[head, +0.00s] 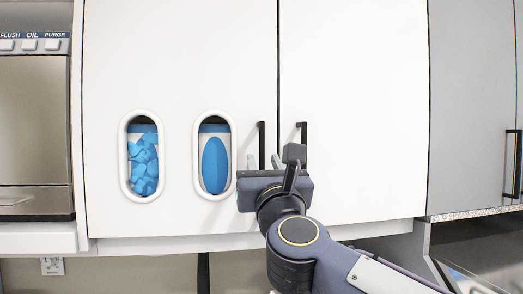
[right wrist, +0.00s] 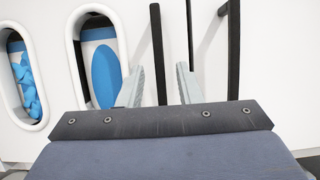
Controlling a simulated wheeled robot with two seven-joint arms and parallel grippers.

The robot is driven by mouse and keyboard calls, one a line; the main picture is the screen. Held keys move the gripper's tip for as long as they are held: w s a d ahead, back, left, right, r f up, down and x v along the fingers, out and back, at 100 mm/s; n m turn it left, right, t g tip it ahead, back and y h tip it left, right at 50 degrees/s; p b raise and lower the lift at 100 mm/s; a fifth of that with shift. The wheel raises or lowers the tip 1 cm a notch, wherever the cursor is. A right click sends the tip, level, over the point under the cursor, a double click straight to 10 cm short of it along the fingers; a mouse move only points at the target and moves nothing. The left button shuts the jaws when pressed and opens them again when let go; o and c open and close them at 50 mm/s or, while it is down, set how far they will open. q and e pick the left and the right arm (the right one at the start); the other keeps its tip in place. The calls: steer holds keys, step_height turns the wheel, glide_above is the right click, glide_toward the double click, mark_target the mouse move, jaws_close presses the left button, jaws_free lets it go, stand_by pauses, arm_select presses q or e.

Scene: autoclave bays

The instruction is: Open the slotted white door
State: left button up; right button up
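The slotted white door (head: 180,60) is shut and has two oval slots at its lower part; it also shows in the right wrist view (right wrist: 50,60). Its black vertical bar handle (head: 262,137) is near its right edge, beside the seam. My right gripper (head: 264,161) is in front of the door at the handle's lower part, with its fingers apart. In the right wrist view, the handle (right wrist: 157,45) shows between the two open fingers (right wrist: 160,70). I cannot tell how deep it is between them. My left gripper is not in view.
A plain white door (head: 360,90) with its own black handle (head: 304,135) stands close to the right of the seam. Blue items (head: 143,165) show through the slots. A steel-fronted unit (head: 35,120) is at left, a grey cabinet (head: 470,100) at right.

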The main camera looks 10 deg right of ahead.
steer(key=shift+p+x, duration=0.35)
steer(key=shift+x, duration=1.1)
jaws_close()
